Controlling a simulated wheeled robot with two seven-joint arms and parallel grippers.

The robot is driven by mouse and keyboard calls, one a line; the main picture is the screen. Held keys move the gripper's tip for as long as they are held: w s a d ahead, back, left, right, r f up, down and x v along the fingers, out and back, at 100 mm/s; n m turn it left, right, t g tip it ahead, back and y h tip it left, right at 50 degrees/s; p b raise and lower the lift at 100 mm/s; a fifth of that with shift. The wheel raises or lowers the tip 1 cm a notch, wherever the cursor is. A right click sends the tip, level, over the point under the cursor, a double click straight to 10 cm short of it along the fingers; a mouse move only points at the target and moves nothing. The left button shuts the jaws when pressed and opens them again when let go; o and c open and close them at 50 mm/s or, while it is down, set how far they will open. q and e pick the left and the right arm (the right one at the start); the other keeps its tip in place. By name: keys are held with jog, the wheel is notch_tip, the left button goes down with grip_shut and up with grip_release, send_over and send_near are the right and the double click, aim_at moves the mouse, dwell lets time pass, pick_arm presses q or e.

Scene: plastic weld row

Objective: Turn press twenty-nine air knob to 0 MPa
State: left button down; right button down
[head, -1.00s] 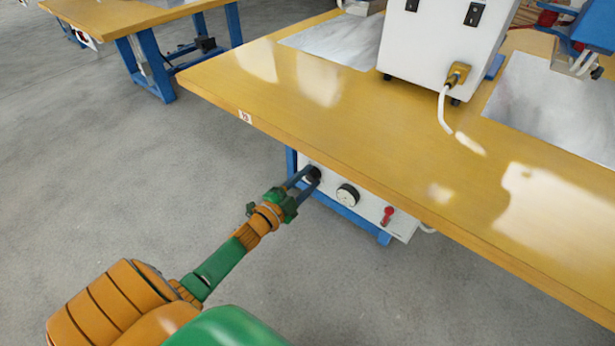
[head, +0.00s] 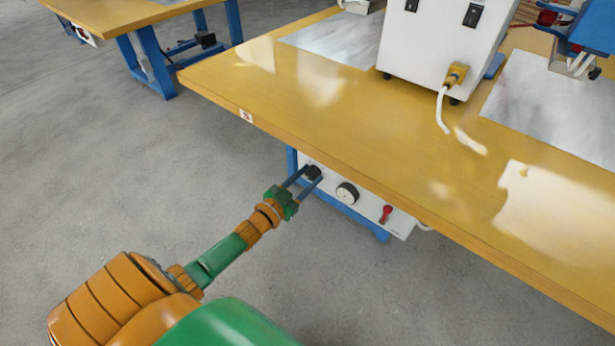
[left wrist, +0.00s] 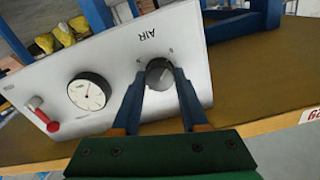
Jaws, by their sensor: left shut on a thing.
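The dark air knob (head: 314,172) sits on a white panel under the yellow table. In the left wrist view the knob (left wrist: 159,73) is under the upside-down word AIR. My left gripper (head: 309,175) has its two blue fingers on either side of the knob, shut on it; its fingers also show in the left wrist view (left wrist: 159,77). The round pressure gauge (head: 347,193) is beside the knob. In the left wrist view the gauge (left wrist: 88,92) has a white face, but its scale is too small to read. My right gripper is not in view.
A red lever (head: 386,213) is on the same white panel (head: 398,224), beyond the gauge. The yellow table top (head: 300,110) overhangs the panel. A white machine box (head: 430,45) stands on the table. The grey floor at left is clear.

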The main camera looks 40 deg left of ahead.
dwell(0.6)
pick_arm(q)
jog(key=shift+c, duration=2.2)
grip_release()
jog(key=s+p, duration=0.1)
jog(key=s, duration=0.6)
jog(key=shift+a+p, duration=0.3)
jog(key=shift+p, duration=0.05)
